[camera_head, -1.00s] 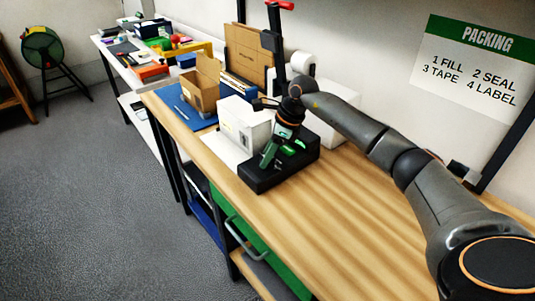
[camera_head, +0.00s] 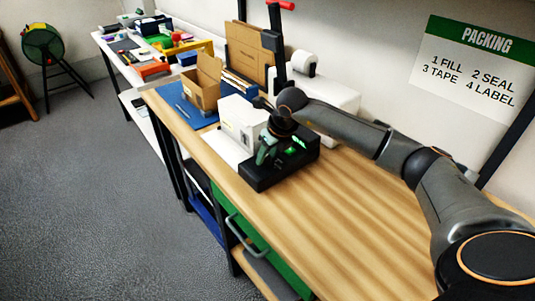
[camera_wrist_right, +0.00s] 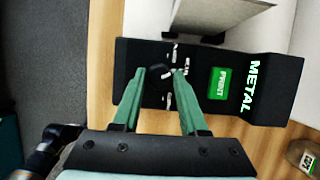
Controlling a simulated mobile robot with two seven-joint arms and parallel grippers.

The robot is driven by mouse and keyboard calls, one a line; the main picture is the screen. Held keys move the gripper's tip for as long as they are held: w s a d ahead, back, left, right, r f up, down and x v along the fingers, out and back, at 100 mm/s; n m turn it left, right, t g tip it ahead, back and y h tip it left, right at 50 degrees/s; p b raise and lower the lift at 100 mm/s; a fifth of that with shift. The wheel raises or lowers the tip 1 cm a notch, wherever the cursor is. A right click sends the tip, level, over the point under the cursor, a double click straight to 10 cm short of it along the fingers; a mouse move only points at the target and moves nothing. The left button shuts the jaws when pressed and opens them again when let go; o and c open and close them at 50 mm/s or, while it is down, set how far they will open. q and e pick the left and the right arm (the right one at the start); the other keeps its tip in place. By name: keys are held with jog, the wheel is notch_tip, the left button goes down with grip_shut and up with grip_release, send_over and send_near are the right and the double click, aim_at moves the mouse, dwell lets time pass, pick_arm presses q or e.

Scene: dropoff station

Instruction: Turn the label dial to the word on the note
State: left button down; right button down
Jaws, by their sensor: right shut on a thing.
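The black label printer (camera_head: 262,182) stands on the wooden bench beside a white box. In the right wrist view its body (camera_wrist_right: 130,60) carries a round black dial (camera_wrist_right: 158,77), white marks around the dial, a green PRINT button (camera_wrist_right: 219,83) and lit green letters reading METAL (camera_wrist_right: 250,87). My right gripper (camera_wrist_right: 159,73), with green fingers, is shut on the dial, one finger on each side. In the head view my right gripper (camera_head: 263,154) hangs over the printer and hides the dial. I cannot make out a note with a readable word. My left gripper is not in view.
The white box (camera_head: 240,122) stands close behind the printer. An open cardboard box (camera_head: 203,90) sits on a blue mat farther back. The bench (camera_head: 345,215) is bare on the near right. A PACKING sign (camera_head: 470,62) hangs on the wall.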

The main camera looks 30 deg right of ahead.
jog(key=shift+m, duration=0.7)
jog(key=shift+c, duration=2.2)
grip_release()
jog(key=shift+r, duration=0.15)
jog(key=v, duration=1.2)
jog(key=shift+a+r+b, duration=0.2)
jog(key=shift+a+b, duration=0.05)
jog(key=shift+b, duration=0.2)
